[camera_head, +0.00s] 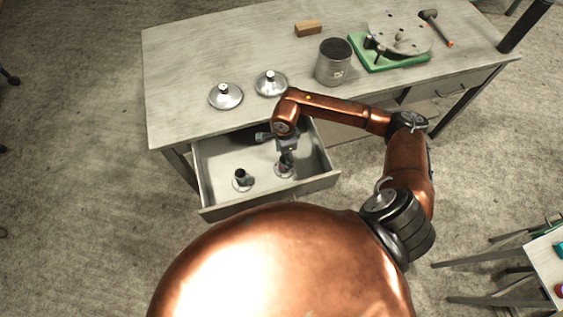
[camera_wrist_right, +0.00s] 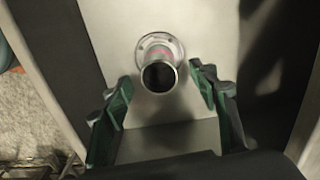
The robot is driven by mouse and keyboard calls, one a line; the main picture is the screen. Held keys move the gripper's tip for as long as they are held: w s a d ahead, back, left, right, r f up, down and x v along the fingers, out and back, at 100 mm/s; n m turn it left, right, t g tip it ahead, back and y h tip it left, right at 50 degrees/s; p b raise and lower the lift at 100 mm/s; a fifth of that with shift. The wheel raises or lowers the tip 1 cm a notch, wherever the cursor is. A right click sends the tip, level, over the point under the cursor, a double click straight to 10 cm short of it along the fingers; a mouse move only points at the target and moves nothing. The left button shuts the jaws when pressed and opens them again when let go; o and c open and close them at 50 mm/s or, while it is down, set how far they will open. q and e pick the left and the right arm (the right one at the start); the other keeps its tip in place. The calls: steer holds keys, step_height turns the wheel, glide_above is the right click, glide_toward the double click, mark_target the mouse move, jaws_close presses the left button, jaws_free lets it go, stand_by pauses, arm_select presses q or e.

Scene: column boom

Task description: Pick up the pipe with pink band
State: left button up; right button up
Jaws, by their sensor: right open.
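A short upright pipe (camera_wrist_right: 158,76) with a round flanged base and a pinkish-red band stands on the drawer floor in the right wrist view. In the head view this pipe (camera_head: 284,171) is partly hidden below my right gripper (camera_head: 286,155). My right gripper is open; in the wrist view its green fingers (camera_wrist_right: 162,82) are apart, one on each side of the pipe, with visible gaps. A second flanged pipe (camera_head: 241,178) stands to the left in the drawer; its band colour cannot be told. My left gripper is not in view.
The open drawer (camera_head: 325,182) has raised walls around the pipes.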

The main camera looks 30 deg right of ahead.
steer(key=shift+f, duration=0.9)
step_height(320, 180, down, 2)
steer(key=shift+s+d, duration=0.1)
step_height(320, 180, down, 4)
steer(key=shift+f, duration=0.15)
steer(key=shift+c, duration=0.5)
jaws_close()
